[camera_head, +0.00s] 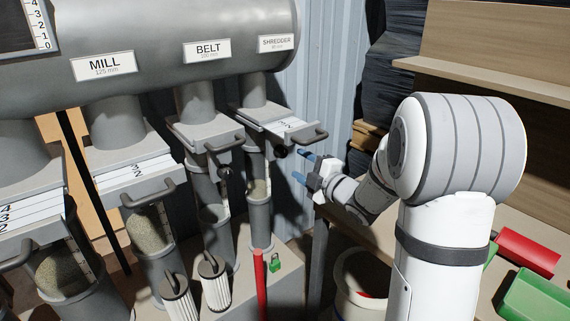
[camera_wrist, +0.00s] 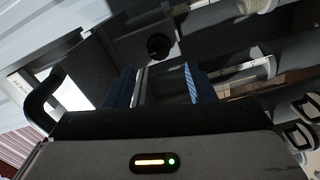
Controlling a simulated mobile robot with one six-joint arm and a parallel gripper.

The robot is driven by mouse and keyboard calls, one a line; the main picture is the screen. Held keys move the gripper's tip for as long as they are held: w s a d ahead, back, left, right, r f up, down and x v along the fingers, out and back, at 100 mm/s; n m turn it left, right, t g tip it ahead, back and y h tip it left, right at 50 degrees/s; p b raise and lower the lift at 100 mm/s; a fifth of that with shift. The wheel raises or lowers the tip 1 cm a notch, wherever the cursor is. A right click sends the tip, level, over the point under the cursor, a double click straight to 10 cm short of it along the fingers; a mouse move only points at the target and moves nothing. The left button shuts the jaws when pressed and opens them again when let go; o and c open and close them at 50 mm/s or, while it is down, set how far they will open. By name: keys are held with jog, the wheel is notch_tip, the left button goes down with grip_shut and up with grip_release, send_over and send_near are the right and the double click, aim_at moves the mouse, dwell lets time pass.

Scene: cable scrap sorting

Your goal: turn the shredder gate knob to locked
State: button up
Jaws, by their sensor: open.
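The shredder gate (camera_head: 268,118) sits on the pipe below the SHREDDER label (camera_head: 276,43), with a grey pull handle at its right end. Its small black knob (camera_head: 281,152) is under the gate's front edge. The knob shows again in the wrist view (camera_wrist: 158,46), beyond and roughly between the fingertips. I cannot read which way it is turned. My gripper (camera_head: 302,167) is open, its blue fingers pointing left towards the knob, a short gap to the right of it. The fingers also show in the wrist view (camera_wrist: 161,82), with nothing between them.
The gate handle (camera_wrist: 40,100) is close on the left in the wrist view. The belt gate (camera_head: 205,130) and mill gate (camera_head: 130,172) stand to the left. A red post (camera_head: 260,285) and green padlock (camera_head: 275,263) are below. A workbench with red and green bins (camera_head: 528,250) is right.

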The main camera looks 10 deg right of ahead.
aim_at(284, 154)
jog(key=x, duration=0.7)
jog(key=shift+w+a, duration=0.2)
jog(key=shift+w, duration=0.05)
jog(key=shift+c, duration=0.3)
jog(key=c, duration=0.9)
